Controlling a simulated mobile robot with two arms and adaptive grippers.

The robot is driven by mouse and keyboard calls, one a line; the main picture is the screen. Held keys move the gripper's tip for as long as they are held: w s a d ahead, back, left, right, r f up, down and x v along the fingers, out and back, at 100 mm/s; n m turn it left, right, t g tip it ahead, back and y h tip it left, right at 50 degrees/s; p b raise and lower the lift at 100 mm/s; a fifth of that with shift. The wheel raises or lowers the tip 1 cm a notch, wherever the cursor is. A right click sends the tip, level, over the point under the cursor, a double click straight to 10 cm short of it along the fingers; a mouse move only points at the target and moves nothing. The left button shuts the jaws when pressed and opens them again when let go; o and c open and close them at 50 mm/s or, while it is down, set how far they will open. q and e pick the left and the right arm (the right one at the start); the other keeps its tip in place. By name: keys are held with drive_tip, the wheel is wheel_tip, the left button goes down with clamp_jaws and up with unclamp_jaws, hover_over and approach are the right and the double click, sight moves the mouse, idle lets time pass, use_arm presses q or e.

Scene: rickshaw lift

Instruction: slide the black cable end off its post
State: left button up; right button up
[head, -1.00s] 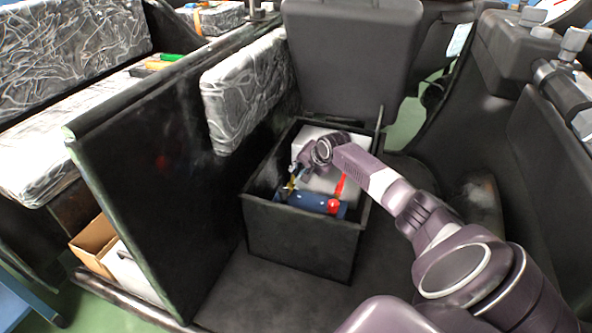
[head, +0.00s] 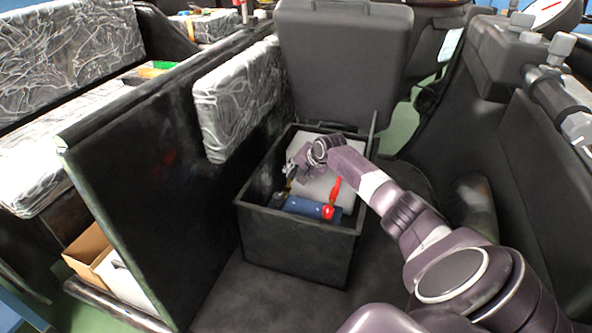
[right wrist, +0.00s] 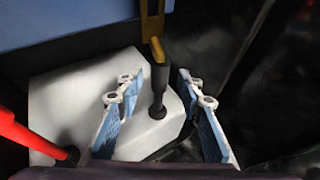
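In the right wrist view, the black cable end (right wrist: 159,85) stands upright between the two fingers of my right gripper (right wrist: 162,112). The fingers are apart, with a gap on each side of it. A brass-coloured piece (right wrist: 152,22) is at its top. The black end is hard to make out there. A red cable end (head: 328,211) is at the right of the blue case. My left gripper is not in view.
The black box (head: 300,246) has high walls close around my right gripper. A black panel (head: 150,185) stands left of it, and a grey seat back (head: 343,60) behind it. A red cable (right wrist: 22,135) and a white block (right wrist: 75,95) lie near the fingers.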

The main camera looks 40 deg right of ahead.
drive_tip(key=shift+s, duration=0.1)
drive_tip(key=v, duration=1.2)
idle(0.4)
